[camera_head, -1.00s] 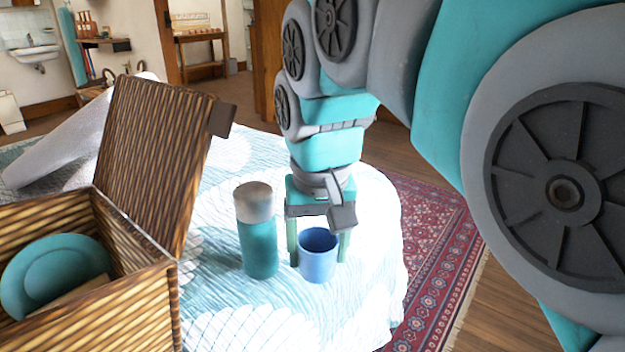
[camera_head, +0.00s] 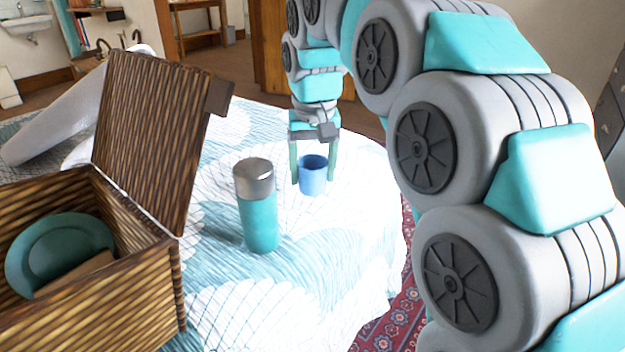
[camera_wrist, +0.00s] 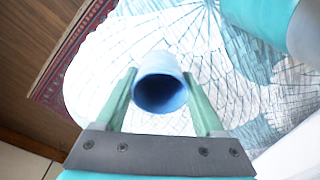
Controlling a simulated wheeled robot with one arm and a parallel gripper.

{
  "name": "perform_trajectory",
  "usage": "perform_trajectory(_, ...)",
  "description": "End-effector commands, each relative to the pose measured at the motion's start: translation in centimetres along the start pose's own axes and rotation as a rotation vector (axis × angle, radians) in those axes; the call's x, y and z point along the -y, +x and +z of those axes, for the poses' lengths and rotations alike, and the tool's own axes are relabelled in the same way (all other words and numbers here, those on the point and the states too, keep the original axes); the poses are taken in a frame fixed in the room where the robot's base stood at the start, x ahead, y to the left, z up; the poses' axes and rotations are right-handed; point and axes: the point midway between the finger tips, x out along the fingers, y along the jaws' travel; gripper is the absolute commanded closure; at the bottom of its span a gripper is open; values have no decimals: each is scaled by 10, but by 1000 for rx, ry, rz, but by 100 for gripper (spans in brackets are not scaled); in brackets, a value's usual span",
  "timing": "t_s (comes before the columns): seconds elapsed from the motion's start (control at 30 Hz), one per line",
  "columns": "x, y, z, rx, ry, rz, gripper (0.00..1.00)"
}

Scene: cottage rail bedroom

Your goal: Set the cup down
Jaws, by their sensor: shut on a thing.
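A blue cup (camera_head: 313,178) is upright between the green fingers of my gripper (camera_head: 313,175), over the far part of the cloth-covered table (camera_head: 350,245). My gripper points down and is shut on the cup, with one finger on each side. In the wrist view the cup (camera_wrist: 160,88) shows its open mouth between the fingertips (camera_wrist: 160,85), with the patterned cloth beyond it. I cannot tell whether the cup's base touches the cloth.
A teal flask with a metallic lid (camera_head: 258,205) stands nearer and left of the cup. An open wicker basket (camera_head: 95,310) at the left holds a teal plate (camera_head: 60,252). A white rolled item (camera_head: 65,128) lies behind the basket. The cloth right of the flask is clear.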

Motion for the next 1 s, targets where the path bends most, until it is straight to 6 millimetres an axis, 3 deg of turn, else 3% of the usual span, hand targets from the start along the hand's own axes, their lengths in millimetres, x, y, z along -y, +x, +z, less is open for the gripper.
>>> perform_trajectory(0.27, -1, 8, -7, 4, 0, 2, 88)
perform_trajectory(0.53, -1, 35, -3, 5, 0, 2, 88)
perform_trajectory(0.93, -1, 41, -3, 1, 0, 2, 88)
perform_trajectory(0.97, -1, 41, -4, 0, 0, 1, 28)
perform_trajectory(1.0, -1, 40, -4, 0, 0, 1, 24)
